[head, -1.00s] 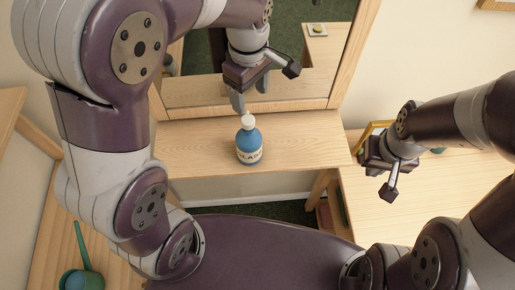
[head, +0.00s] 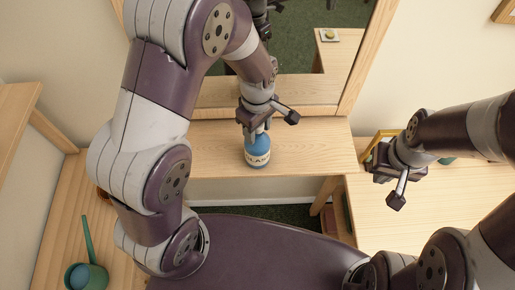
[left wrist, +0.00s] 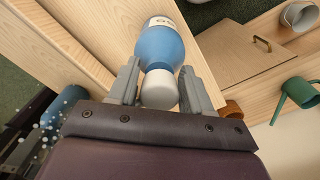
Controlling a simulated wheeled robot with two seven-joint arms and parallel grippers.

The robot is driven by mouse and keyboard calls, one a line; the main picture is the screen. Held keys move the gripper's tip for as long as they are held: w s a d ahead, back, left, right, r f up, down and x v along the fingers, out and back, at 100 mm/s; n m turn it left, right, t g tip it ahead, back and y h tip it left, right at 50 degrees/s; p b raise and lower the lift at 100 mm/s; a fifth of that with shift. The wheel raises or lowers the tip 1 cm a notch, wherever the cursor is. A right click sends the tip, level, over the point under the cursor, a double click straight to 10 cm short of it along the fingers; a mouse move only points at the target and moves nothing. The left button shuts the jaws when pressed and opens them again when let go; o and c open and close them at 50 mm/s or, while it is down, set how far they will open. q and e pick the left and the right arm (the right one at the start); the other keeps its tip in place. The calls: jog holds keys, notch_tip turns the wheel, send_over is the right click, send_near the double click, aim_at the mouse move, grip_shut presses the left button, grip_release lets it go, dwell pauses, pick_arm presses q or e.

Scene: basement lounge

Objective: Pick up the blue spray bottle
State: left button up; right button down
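The blue spray bottle (head: 257,153) stands upright on the wooden shelf (head: 210,161) in front of a mirror, with a pale label and a white top. My left gripper (head: 255,133) is over its top in the head view and hides the cap. In the left wrist view the white cap and blue shoulder of the bottle (left wrist: 160,45) lie between the two fingers (left wrist: 159,72), which stand apart at either side; no firm grip shows. My right gripper (head: 385,188) is open and empty, to the right of the shelf.
The framed mirror (head: 300,111) rises right behind the shelf and reflects my arm. A green watering can (head: 87,275) stands on a wooden surface at lower left. A wooden table (head: 440,215) lies at right, with a yellow frame (head: 372,143) at its back.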

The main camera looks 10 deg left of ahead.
pick_arm(q)
grip_shut()
dwell(1.2)
